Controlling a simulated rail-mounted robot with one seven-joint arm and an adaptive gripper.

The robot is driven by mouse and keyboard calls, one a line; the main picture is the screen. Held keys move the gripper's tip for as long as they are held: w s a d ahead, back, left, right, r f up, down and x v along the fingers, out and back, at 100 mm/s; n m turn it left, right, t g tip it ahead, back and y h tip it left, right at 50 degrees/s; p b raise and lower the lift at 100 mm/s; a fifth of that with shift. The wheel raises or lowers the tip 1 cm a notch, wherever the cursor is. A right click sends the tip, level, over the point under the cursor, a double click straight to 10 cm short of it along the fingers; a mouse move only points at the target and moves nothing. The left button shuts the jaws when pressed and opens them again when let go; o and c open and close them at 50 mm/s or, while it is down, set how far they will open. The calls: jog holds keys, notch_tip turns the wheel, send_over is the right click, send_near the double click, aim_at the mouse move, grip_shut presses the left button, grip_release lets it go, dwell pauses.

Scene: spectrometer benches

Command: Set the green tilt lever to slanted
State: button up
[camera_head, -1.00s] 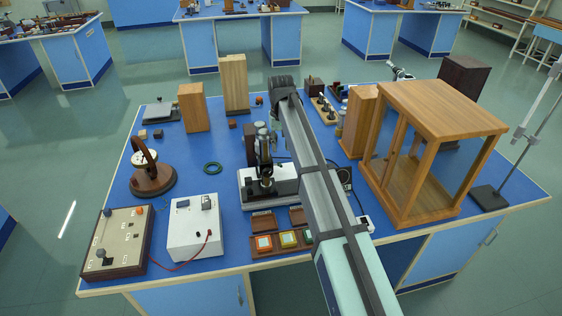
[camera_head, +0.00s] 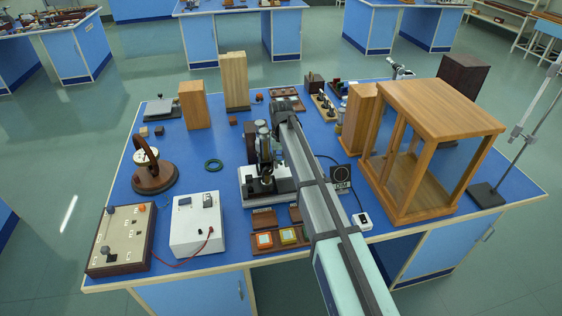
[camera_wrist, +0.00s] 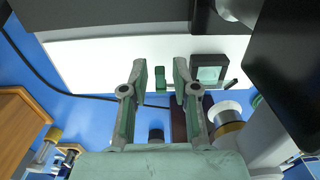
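A small green upright piece (camera_wrist: 160,78), which looks like the green tilt lever, stands against a white base in the wrist view. My gripper (camera_wrist: 160,76) is open, with one finger on each side of this piece and a visible gap to both. Nothing is held. How far the fingertips are from it in depth is hard to judge. In the head view, the instrument's white base (camera_head: 283,188) stands at the middle of the blue bench. My arm's end hangs over it, and the lever cannot be made out there. The lever's slant cannot be told.
A dark square frame with a pale window (camera_wrist: 208,72) sits just right of the lever. A large dark block covers the wrist view's upper right. In the head view, a white box (camera_head: 195,232) stands left and a wooden frame cabinet (camera_head: 440,110) right. A black cable crosses the wrist view.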

grip_shut()
jog(key=shift+w+a+r+g+p, duration=0.1)
jog(key=shift+w+r+g+p, duration=0.25)
jog(key=shift+p, duration=0.25)
jog(key=shift+w+r+g+p, duration=0.1)
jog(key=shift+w+g+p, duration=0.1)
jog(key=shift+g+p, duration=0.3)
jog(key=shift+g+h, duration=0.4)
jog(key=shift+g, duration=0.05)
jog(key=shift+o, duration=2.1)
grip_release()
